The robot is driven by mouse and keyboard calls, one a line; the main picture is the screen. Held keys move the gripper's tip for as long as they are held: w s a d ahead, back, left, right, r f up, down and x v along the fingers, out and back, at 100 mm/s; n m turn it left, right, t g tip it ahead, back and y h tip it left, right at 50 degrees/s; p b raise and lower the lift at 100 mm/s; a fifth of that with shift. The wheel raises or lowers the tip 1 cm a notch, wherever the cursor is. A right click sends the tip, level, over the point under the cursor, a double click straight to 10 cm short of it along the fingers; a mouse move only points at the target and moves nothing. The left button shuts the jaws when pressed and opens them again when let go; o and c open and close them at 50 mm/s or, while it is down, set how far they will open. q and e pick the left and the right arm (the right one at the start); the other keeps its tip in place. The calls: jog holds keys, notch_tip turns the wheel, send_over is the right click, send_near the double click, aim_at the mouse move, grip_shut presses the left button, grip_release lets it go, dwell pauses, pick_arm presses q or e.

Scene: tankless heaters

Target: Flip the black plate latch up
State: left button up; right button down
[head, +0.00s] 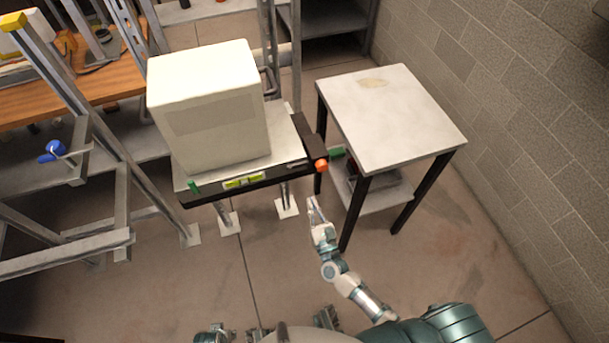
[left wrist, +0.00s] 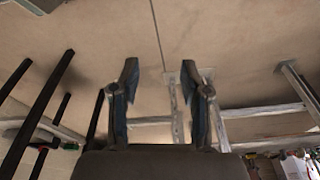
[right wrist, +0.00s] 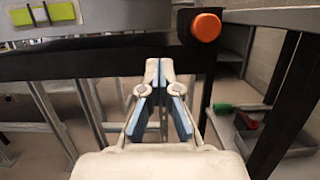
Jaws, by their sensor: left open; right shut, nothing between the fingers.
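A long black bar (head: 270,176) runs along the front edge of a raised platform. A black plate-like part (head: 314,143) sits at its right end, beside an orange knob (head: 321,166). I cannot tell for certain which part is the plate latch. In the right wrist view the bar (right wrist: 110,62) crosses just ahead, with the orange knob (right wrist: 206,27) above and right of the fingertips. My right gripper (head: 312,202) is shut and empty, below and in front of the bar's right end; it also shows in that wrist view (right wrist: 160,66). My left gripper (left wrist: 159,72) is open and empty.
A large cream box (head: 210,110) stands on the platform (head: 285,135). A pale-topped table with black legs (head: 390,115) stands to the right, with a green-handled tool (right wrist: 224,108) near it. Metal frames and a wooden bench (head: 75,90) are at left. A block wall closes the right side.

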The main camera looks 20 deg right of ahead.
aim_at(298, 165)
pick_arm(q)
notch_tip(298, 165, down, 8)
jog(key=s+p, duration=0.2)
jog(key=shift+r+p, duration=0.15)
jog(key=shift+p, duration=0.2)
pick_arm(e)
jog(key=w+r, duration=0.5)
jog(key=w, duration=0.2)
jog(key=shift+w+r, duration=0.25)
jog(key=shift+r, duration=0.1)
pick_arm(q)
jog(key=shift+d, duration=0.15)
jog(key=shift+w, duration=0.15)
pick_arm(e)
jog(key=shift+s+r, duration=0.1)
jog(key=shift+r, duration=0.05)
pick_arm(q)
jog(key=shift+w+a+f, duration=0.1)
jog(key=shift+a+f, duration=0.1)
jog(key=shift+f, duration=0.3)
pick_arm(e)
jog(key=shift+d+r, duration=0.1)
